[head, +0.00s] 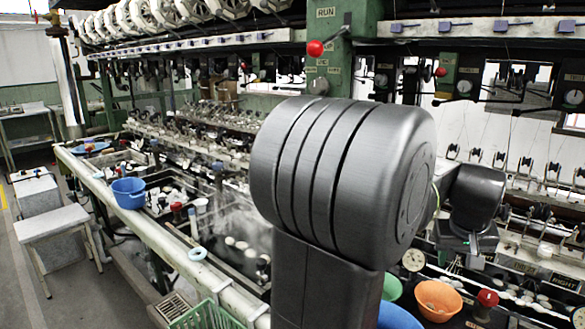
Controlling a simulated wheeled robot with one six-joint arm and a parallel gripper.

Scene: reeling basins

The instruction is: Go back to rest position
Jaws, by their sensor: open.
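My arm fills the middle of the head view, with a large dark grey joint in front of the reeling machine (335,70). My gripper (475,262) is small and partly seen at the right, below the dark wrist. It is open and points down over the basin area, and I see nothing held in it. An orange bowl (438,300) lies below and to the left of it. A red knob (487,298) is just below it. My arm hides the middle of the basins.
A blue basket (129,192) stands on the left bench edge. A green crate (205,316) is at the bottom. A green bowl (391,288) and a blue bowl (398,317) sit beside my arm. A grey stool (52,222) stands in the left aisle, where some floor is free.

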